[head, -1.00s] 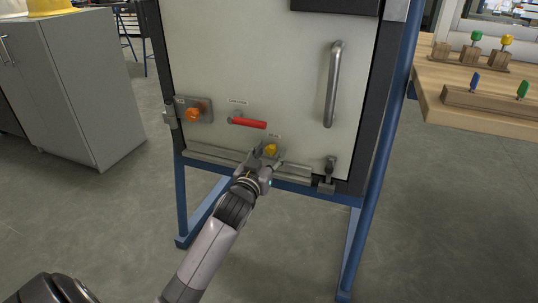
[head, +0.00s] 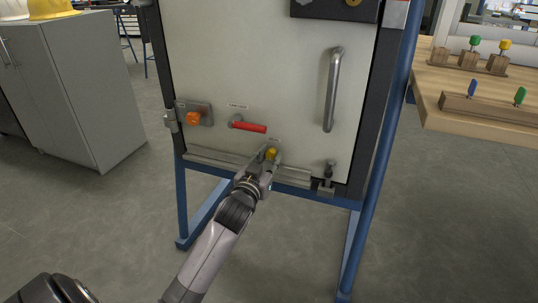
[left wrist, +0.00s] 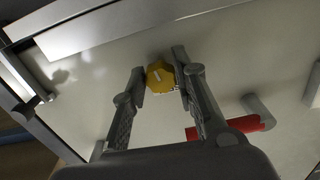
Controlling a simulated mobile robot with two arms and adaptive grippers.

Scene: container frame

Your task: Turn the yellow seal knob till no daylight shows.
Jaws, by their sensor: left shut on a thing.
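The yellow seal knob (head: 271,153) sits low on the pale door panel (head: 290,80), just above the grey strip (head: 215,160) along its bottom edge. My left gripper (head: 268,156) reaches it from below and is shut on it. In the left wrist view the yellow knob (left wrist: 160,76) is faceted with a pale mark on its face, between the two fingers of the left gripper (left wrist: 163,82). I cannot make out any daylight under the strip. My right gripper is not in view.
A red lever (head: 248,126) is just above the knob, with an orange knob (head: 193,118) to its left. A vertical handle (head: 333,90) and a small latch (head: 328,175) are at right. A wooden bench (head: 480,115) stands right, a grey cabinet (head: 75,85) left.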

